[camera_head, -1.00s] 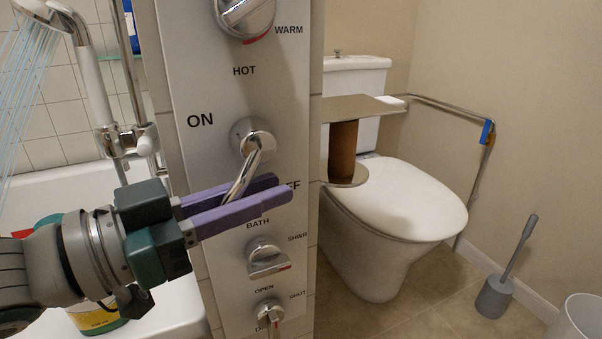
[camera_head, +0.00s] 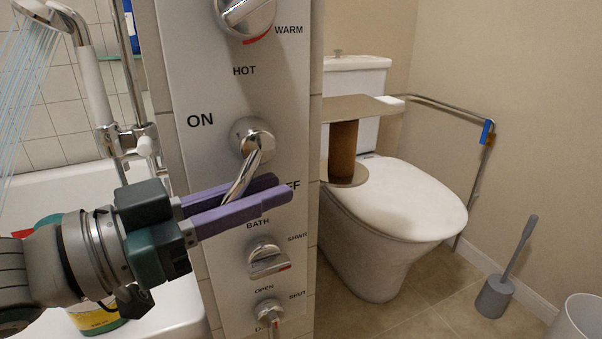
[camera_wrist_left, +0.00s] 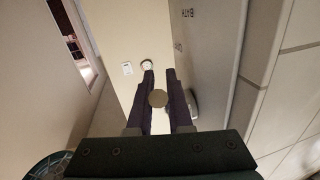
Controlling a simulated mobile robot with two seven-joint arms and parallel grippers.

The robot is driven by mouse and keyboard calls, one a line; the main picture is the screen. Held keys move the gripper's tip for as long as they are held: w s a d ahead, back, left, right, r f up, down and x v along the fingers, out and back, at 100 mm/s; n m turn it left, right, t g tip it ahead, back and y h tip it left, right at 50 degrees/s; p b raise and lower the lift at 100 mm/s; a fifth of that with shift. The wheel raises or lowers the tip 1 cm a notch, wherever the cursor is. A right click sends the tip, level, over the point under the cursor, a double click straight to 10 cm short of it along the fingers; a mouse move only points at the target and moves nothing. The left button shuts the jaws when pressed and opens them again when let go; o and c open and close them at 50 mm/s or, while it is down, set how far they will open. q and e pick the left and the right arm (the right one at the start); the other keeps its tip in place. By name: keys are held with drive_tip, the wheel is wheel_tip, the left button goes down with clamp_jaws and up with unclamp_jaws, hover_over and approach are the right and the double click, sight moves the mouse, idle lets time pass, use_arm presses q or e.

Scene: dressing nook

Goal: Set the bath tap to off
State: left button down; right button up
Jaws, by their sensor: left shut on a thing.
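The bath tap is a chrome lever (camera_head: 247,165) on a grey control panel (camera_head: 205,90). The lever hangs from its round hub and points down and slightly left. The ON label is up and left of the hub; the OFF label is down and right, partly covered by my fingers. My left gripper (camera_head: 280,191) comes in from the left, its purple fingers shut on the lower part of the lever. The lever's round end (camera_wrist_left: 158,98) shows between the fingers in the left wrist view. My right gripper is not in view.
Water runs from the shower head (camera_head: 38,12) at upper left. Above the lever is a HOT/WARM knob (camera_head: 245,15); below are a BATH/SHWR knob (camera_head: 266,258) and an OPEN/SHUT knob (camera_head: 268,310). A toilet (camera_head: 405,200) and brush (camera_head: 508,275) stand to the right.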

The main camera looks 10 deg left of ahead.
use_arm(q)
drive_tip(key=shift+d+f+b, duration=0.1)
drive_tip(key=shift+f+b, duration=0.1)
drive_tip(key=shift+b, duration=0.35)
drive_tip(key=t+h+b, duration=0.1)
drive_tip(key=b, duration=0.3)
drive_tip(key=w+d+n+t+h+b, duration=0.1)
drive_tip(key=t+b, duration=0.1)
drive_tip(key=b, duration=0.2)
drive_tip(key=d+n+t+h+b, duration=0.1)
drive_tip(key=t+h+b, duration=0.1)
drive_tip(key=b, duration=0.2)
drive_tip(key=shift+w+r, duration=0.1)
drive_tip(key=shift+w, duration=0.15)
drive_tip(key=shift+w+d+r+n+t+b, duration=0.15)
drive_tip(key=shift+r+n+t+b, duration=0.25)
drive_tip(key=shift+t+b, duration=0.5)
